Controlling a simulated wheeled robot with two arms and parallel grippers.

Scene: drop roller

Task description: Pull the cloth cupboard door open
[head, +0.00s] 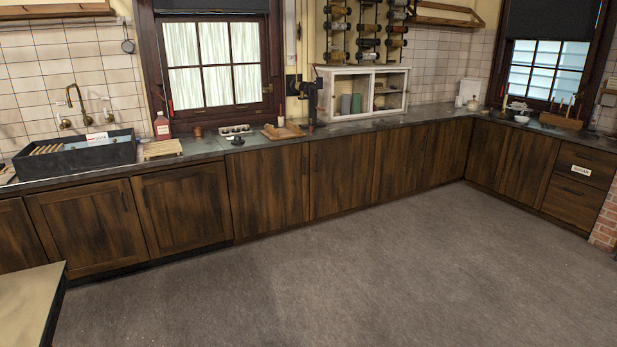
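A row of dark wooden cupboard doors runs under the counter (330,136), and all of them look shut. They include a left door (88,225), a door below the window (183,208), middle doors (268,187) and (341,174), and right doors (488,153) and (526,165). Small dark handles show on some of them. I cannot tell which one is the cloth cupboard; no cloth label is readable. Neither of my grippers is in view.
The grey floor (350,270) in front of the cupboards is clear. A pale tabletop (25,300) juts in at the lower left. A labelled drawer (587,168) and a brick pillar (606,220) stand at the right. A white cabinet (362,70) stands on the counter.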

